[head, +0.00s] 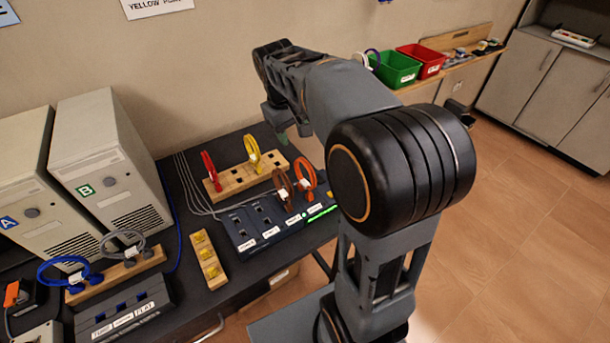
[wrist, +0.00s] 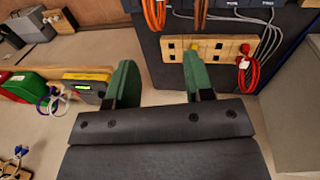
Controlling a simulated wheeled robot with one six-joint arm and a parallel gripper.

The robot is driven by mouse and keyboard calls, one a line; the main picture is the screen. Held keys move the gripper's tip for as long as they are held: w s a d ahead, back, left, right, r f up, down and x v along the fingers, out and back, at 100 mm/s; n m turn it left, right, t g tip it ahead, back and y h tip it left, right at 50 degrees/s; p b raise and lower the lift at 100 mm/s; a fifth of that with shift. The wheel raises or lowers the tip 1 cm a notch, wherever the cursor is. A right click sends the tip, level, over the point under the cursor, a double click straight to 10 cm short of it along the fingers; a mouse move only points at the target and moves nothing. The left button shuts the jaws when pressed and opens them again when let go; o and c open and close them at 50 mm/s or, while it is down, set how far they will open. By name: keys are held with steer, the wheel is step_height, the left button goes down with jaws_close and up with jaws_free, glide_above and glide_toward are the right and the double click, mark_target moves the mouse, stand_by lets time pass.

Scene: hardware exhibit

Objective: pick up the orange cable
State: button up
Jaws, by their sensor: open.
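The orange cable (head: 305,172) is a loop standing upright on the dark labelled panel (head: 243,240), at its right end beside a brown cable (head: 283,184). In the wrist view the orange cable (wrist: 154,13) is cut by the top edge, with the brown cable (wrist: 200,12) beside it. My gripper (wrist: 159,70) is open, with its green fingers apart and nothing between them. In the head view one green fingertip (head: 282,137) shows beyond the orange cable, towards the wall. The rest of my gripper is mostly hidden by my arm.
A wooden block (head: 236,184) holds a red cable (head: 208,168) and a yellow cable (head: 253,152). Two computer towers (head: 110,160) stand at the left. A green bin (head: 397,70) and a red bin (head: 422,58) sit on a shelf at the back right. Open floor lies right.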

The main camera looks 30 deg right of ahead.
glide_above(301, 159)
steer(key=a, duration=0.1)
step_height(301, 159, down, 7)
steer(key=shift+s+r, duration=0.1)
steer(key=shift+s, duration=0.05)
steer(key=shift+d+f+p, duration=0.1)
steer(key=shift+d+f, duration=0.1)
steer(key=shift+f, duration=0.85)
steer(key=shift+d+f+p, duration=0.15)
steer(key=shift+d+f, duration=0.05)
steer(key=shift+f, duration=0.9)
steer(key=shift+d+f+p, duration=0.1)
steer(key=shift+d+f, duration=0.1)
steer(key=shift+f, duration=0.85)
steer(key=shift+c, duration=0.2)
jaws_close()
